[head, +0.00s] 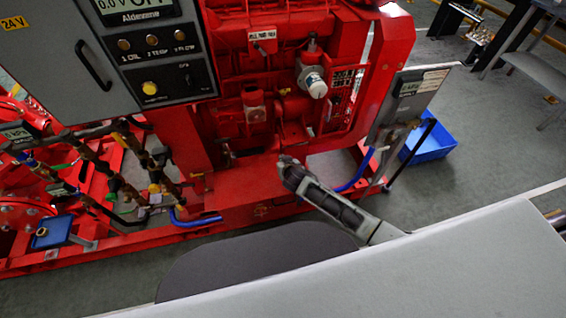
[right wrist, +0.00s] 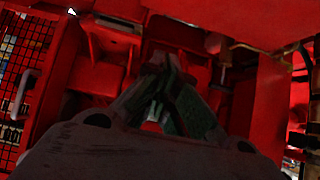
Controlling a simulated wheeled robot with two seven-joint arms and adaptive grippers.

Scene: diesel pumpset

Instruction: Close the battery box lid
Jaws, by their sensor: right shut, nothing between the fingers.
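My right gripper (head: 290,170) reaches in from the lower right in the head view, in front of the red pumpset (head: 265,90). In the right wrist view its fingers (right wrist: 168,90) come together at the tips, shut and empty, with red metalwork beyond them. I cannot make out contact with that metalwork. A flat-topped red part (head: 245,188) lies low on the pumpset, just left of the gripper. I cannot tell for sure which part is the battery box or its lid, or how the lid stands. My left gripper is out of view.
A grey control cabinet (head: 155,50) stands at upper left. A grey panel (head: 410,98) on a post stands to the right, with a blue bin (head: 428,142) behind it. Pipes and valves (head: 120,175) crowd the left. A red frame with mesh (right wrist: 28,60) shows left in the wrist view.

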